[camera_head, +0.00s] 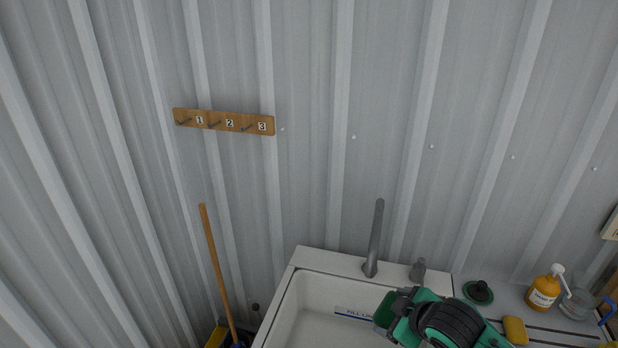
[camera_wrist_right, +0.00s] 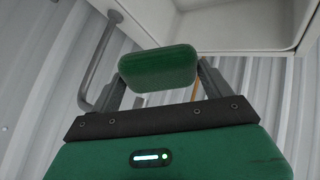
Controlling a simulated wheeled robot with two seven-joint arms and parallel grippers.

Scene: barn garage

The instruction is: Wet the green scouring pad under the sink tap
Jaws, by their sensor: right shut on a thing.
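The green scouring pad (camera_wrist_right: 158,68) is held between the two fingers of my right gripper (camera_wrist_right: 157,75) in the right wrist view. In the head view my right gripper (camera_head: 392,308) is over the right part of the white sink (camera_head: 318,303), with the dark green pad (camera_head: 385,309) at its tip. The grey tap (camera_head: 374,240) stands on the sink's back rim, behind and a little left of the gripper. The tap also shows in the right wrist view (camera_wrist_right: 99,62). No water is visible. A grey knob (camera_head: 418,269) stands right of the tap. My left gripper is out of view.
A numbered hook rack (camera_head: 224,121) hangs on the wall. A wooden handle (camera_head: 217,270) leans left of the sink.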

